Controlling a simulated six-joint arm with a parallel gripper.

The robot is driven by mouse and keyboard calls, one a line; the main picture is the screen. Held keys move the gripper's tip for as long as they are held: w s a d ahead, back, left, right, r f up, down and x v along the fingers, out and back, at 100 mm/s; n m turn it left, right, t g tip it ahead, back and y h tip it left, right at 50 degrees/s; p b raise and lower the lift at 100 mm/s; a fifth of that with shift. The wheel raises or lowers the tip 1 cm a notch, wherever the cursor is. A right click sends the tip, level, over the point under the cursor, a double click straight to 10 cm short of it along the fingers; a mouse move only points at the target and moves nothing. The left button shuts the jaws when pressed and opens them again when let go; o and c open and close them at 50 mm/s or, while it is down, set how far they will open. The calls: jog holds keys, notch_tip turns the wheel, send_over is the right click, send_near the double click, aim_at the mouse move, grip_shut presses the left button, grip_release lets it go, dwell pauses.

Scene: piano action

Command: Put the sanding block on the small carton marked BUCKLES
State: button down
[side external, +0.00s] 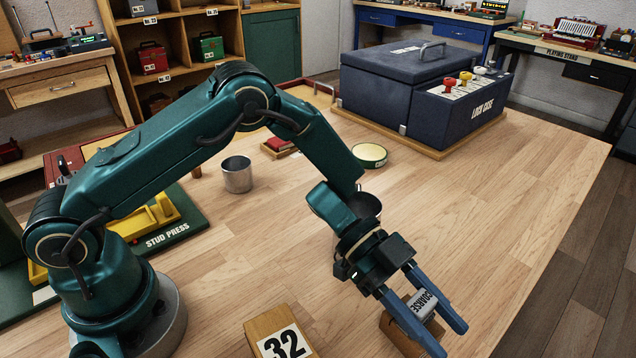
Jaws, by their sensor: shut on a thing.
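The sanding block (424,303), with a pale grey face lettered COARSE, is between the two blue fingers of my gripper (448,338), near the front edge of the view. My gripper is shut on it. A brown box-like shape (400,341) shows just below and beside the fingers, partly hidden by them. I cannot tell whether it is the carton or whether the sanding block touches it. No BUCKLES marking is readable in this view.
A wooden block marked 32 (277,332) stands left of my gripper. A metal cup (237,174), a round green-rimmed dish (370,155) and the stud press (165,225) are farther back. The dark lock case (425,90) stands at the rear. The table's right side is clear.

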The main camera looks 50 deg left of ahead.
jog(key=shift+c, duration=1.8)
grip_release()
jog(key=shift+f, duration=0.15)
